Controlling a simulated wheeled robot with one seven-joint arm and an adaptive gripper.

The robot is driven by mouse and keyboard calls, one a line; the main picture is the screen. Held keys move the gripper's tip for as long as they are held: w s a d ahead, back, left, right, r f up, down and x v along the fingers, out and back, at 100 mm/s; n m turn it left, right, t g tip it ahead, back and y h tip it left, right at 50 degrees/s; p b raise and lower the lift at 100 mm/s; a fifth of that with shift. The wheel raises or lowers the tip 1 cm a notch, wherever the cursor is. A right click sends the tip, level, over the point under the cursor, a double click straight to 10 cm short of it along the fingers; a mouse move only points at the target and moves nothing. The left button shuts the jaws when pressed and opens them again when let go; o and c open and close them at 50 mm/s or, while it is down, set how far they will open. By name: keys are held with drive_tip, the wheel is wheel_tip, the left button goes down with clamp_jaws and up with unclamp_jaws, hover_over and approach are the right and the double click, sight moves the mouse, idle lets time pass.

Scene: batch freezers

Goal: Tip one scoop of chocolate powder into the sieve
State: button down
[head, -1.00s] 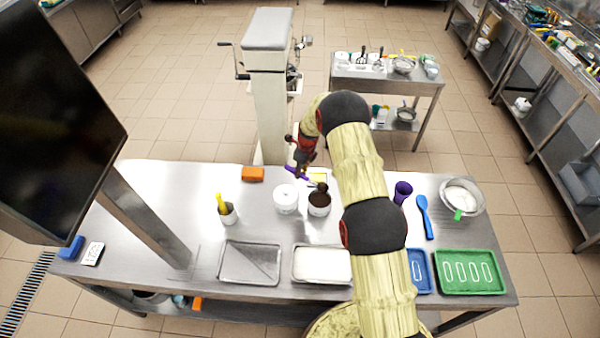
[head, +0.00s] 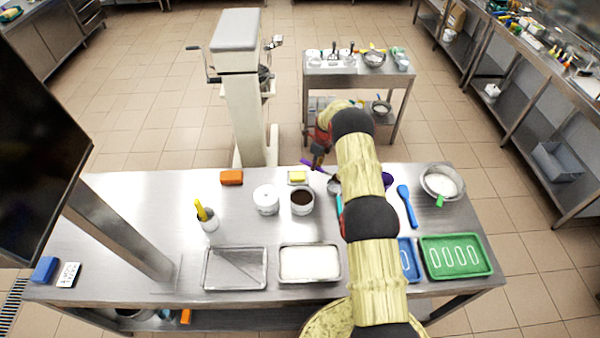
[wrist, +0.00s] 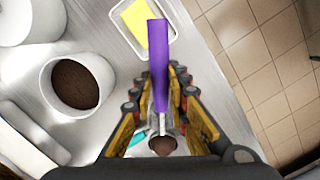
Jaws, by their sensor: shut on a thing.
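My gripper (head: 318,158) is shut on the purple handle of a scoop (head: 308,163). In the wrist view the purple handle (wrist: 158,60) stands between the fingers, and brown powder (wrist: 162,146) shows in the small metal scoop bowl. The white tub of chocolate powder (head: 302,208) stands just left of the scoop, open, and also shows in the wrist view (wrist: 52,97). A metal bowl (head: 427,188) with white inside and a green handle (head: 439,201) sits at the right back of the table; it may be the sieve, but its mesh cannot be made out.
A blue spatula (head: 407,207) lies left of the metal bowl. A closed white tub (head: 265,203), a butter dish (head: 298,184) and trays (head: 235,287) stand to the left. A green tray (head: 428,272) sits front right.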

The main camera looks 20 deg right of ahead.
drive_tip(key=shift+w+d+r+n, duration=0.3)
drive_tip(key=shift+w+r+n, duration=0.15)
drive_tip(key=shift+r, duration=0.3)
drive_tip(key=shift+s+a+f, duration=0.1)
drive_tip(key=shift+s+a, duration=0.05)
drive_tip(key=shift+s, duration=0.05)
drive_tip(key=shift+f, duration=1.1)
drive_tip(key=shift+s+d+r+t+y+p, duration=0.1)
drive_tip(key=shift+d+r+t+y+p, duration=0.1)
drive_tip(key=shift+r+p, duration=0.25)
drive_tip(key=shift+s+d+r+t+y+p, duration=0.1)
drive_tip(key=shift+r+y+p, duration=0.15)
drive_tip(key=shift+p, duration=0.4)
drive_tip(key=shift+s+d+r+t+y, duration=0.2)
drive_tip(key=shift+s+r+t+y, duration=0.15)
drive_tip(key=shift+r+t, duration=0.15)
drive_tip(key=shift+b, duration=0.35)
drive_tip(key=shift+s+d+r+t+y+b, duration=0.3)
drive_tip(key=shift+r+t+y+b, duration=0.4)
drive_tip(key=shift+b, duration=0.5)
drive_tip(key=shift+s+d+r+t+y+b, duration=0.75)
drive_tip(key=shift+s+t+y+b, duration=0.35)
drive_tip(key=shift+b, duration=1.95)
drive_tip(key=shift+s+d+r+t+y+b, duration=0.85)
drive_tip(key=shift+t+b, duration=0.45)
drive_tip(key=shift+b, duration=1.75)
drive_tip(key=shift+s+d+r+t+y+b, duration=0.55)
drive_tip(key=shift+s+d+t+y+b, duration=0.45)
drive_tip(key=shift+b, duration=2.05)
